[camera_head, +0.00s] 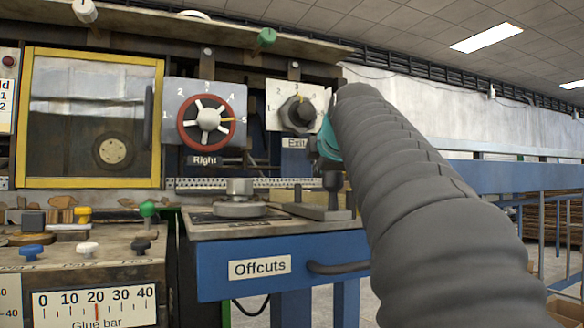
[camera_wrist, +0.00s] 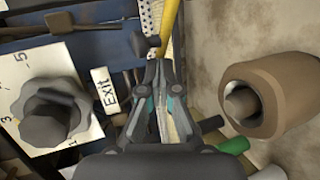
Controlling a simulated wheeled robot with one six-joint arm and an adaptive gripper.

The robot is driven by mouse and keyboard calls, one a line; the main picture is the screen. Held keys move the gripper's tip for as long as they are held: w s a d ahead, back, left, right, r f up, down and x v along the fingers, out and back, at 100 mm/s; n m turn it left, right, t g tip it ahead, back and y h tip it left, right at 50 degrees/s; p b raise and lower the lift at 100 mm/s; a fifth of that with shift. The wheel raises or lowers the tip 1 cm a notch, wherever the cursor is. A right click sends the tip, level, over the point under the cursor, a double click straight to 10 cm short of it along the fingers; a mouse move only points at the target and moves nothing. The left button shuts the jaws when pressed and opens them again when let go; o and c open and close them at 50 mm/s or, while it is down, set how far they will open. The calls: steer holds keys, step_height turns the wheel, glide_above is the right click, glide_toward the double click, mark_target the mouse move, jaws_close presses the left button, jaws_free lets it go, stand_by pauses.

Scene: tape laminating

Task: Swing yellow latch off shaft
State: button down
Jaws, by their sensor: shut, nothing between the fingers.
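My gripper (camera_wrist: 158,75) is shut and empty in the wrist view, pointing away from the camera. A yellow bar (camera_wrist: 171,28), which looks like the latch, runs up from just beyond the fingertips. A dark knob (camera_wrist: 145,45) sits beside its lower end, at the fingertips; I cannot tell whether they touch. More yellow shows behind the right finger. A brown roll with a grey shaft end (camera_wrist: 240,101) is to the right, apart from my gripper. In the head view, my gripper (camera_head: 328,140) is partly hidden by my arm, and I cannot make out the latch.
The Exit dial (camera_wrist: 50,115) is close on the left in the wrist view. A green-ended rod (camera_wrist: 232,146) lies at lower right. In the head view, the red Right handwheel (camera_head: 207,119) and the blue Offcuts drawer (camera_head: 225,268) are left of my arm.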

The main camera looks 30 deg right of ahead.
steer(key=shift+a, duration=0.1)
stand_by(0.6)
steer(key=shift+s+a+r, duration=0.1)
steer(key=shift+a+r, duration=0.05)
steer(key=shift+a, duration=0.05)
steer(key=s+a+r, duration=0.4)
steer(key=s+a, duration=0.5)
steer(key=shift+r, duration=0.25)
